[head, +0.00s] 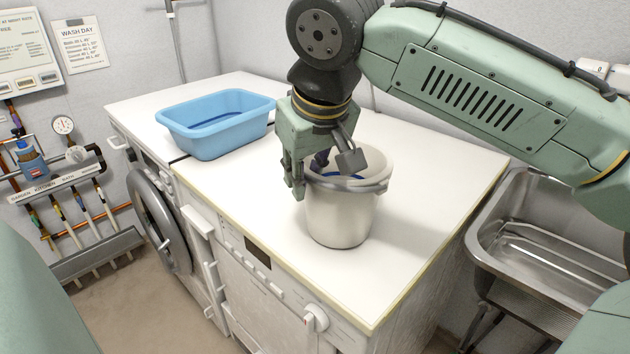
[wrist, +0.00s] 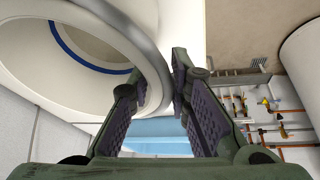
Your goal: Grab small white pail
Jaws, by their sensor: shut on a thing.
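The small white pail (head: 340,219) stands upright on the white worktop, near its front edge. It has a grey band at the rim and a blue ring inside. My gripper (head: 322,182) is at the left side of the pail's rim, pointing down, and is shut on the rim. In the wrist view the pail (wrist: 70,62) fills the upper left, and its rim passes between the fingers of my gripper (wrist: 161,92). The inside bottom of the pail is mostly hidden in the head view.
A blue basin (head: 214,144) sits on the worktop (head: 425,170) at the back left. A steel sink (head: 545,255) is at the right. A washing machine door (head: 160,222) faces the front left. Pipes and a gauge (head: 63,125) are on the left wall. The worktop right of the pail is clear.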

